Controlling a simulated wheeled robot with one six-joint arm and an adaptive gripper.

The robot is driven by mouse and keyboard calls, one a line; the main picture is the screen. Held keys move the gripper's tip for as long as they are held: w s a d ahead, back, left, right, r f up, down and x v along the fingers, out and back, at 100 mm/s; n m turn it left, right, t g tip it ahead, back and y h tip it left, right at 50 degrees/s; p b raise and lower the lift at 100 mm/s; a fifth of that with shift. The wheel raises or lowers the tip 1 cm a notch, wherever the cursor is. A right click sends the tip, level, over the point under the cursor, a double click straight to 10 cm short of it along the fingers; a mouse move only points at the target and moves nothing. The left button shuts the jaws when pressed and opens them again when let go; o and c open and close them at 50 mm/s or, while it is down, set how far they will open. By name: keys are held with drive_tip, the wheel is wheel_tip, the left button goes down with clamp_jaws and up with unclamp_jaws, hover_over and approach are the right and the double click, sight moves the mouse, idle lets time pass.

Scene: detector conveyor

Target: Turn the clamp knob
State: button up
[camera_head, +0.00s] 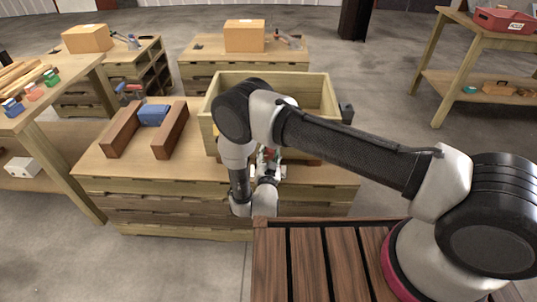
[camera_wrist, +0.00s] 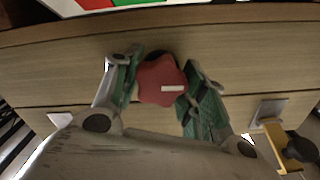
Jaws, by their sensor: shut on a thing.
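The clamp knob (camera_wrist: 160,82) is a red, lobed knob with a short white mark on its face. It sits in front of a wooden board in the wrist view. My gripper (camera_wrist: 163,72) has its two green-padded fingers on either side of the knob, closed on it. In the head view my gripper (camera_head: 267,172) is at the front of the workbench, below a wooden box. My arm hides much of that spot, and the knob's shaft is hidden behind the knob.
The wooden box (camera_head: 328,92) stands on the drawer workbench (camera_head: 170,190). To its left a blue block (camera_head: 153,115) lies between two brown wooden blocks. A dark knob on a yellow bracket (camera_wrist: 296,148) shows at lower right in the wrist view. Open floor lies to the right.

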drive_tip(key=m, duration=1.4)
drive_tip(key=shift+f, duration=0.1)
idle(0.3)
drive_tip(key=shift+d, duration=0.1)
drive_tip(key=o, duration=1)
drive_tip(key=shift+o, duration=0.2)
drive_tip(key=s, duration=0.7)
drive_tip(key=shift+s, duration=0.25)
drive_tip(key=shift+a, duration=0.2)
